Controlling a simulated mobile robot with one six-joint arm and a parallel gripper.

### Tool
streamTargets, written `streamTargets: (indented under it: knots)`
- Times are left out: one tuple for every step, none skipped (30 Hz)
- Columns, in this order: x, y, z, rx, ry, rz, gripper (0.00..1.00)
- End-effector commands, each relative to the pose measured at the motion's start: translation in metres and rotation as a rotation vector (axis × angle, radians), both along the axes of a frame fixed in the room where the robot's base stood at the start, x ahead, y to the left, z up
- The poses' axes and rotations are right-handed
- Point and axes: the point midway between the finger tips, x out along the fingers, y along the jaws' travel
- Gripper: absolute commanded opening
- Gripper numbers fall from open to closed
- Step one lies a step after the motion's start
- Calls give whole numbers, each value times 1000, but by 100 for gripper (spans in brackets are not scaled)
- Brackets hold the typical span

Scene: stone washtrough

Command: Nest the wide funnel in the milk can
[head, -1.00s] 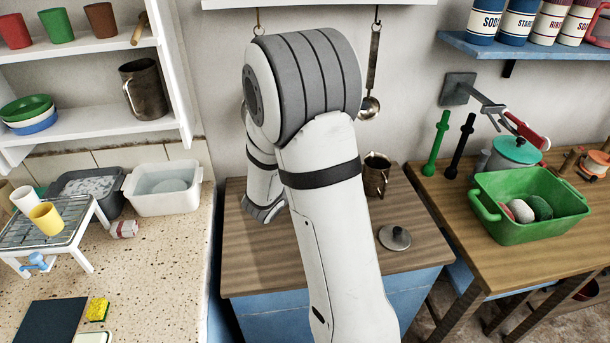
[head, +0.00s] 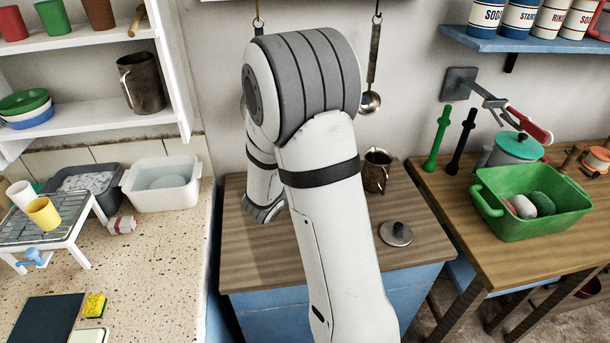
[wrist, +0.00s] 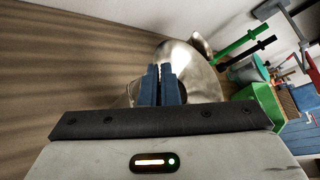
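My gripper (wrist: 160,85) shows in the wrist view with its two blue fingers close together, only a thin slit between them. A wide, shiny metal piece, which looks like the wide funnel (wrist: 187,62), is right at and behind the fingertips; they appear pinched on its edge. The fingers hide part of it. In the head view my arm hides the gripper and the funnel. I cannot make out the milk can clearly in either view. A round metal lid with a knob (head: 396,233) lies on the wooden cabinet top.
A dark metal jug (head: 377,170) stands on the cabinet top (head: 345,262), right of my arm. A ladle (head: 372,70) hangs on the wall behind. A green tub (head: 530,220) is on the right table. The stone counter (head: 150,270) with basins is left.

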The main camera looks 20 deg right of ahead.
Motion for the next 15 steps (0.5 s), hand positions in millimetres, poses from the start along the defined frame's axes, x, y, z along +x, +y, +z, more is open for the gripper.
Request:
streamTargets:
  knots:
    - [0,0,0,0,0,0,0]
    - [0,0,0,0,0,0,0]
    - [0,0,-1,0,0,0,0]
    - [0,0,-1,0,0,0,0]
    - [0,0,-2,0,0,0,0]
    - [0,0,-3,0,0,0,0]
    - [0,0,-4,0,0,0,0]
    - [0,0,-5,0,0,0,0]
    - [0,0,-6,0,0,0,0]
    - [0,0,-7,0,0,0,0]
    - [0,0,-8,0,0,0,0]
    - [0,0,-10,0,0,0,0]
    - [0,0,-11,0,0,0,0]
    - [0,0,-11,0,0,0,0]
    - [0,0,-13,0,0,0,0]
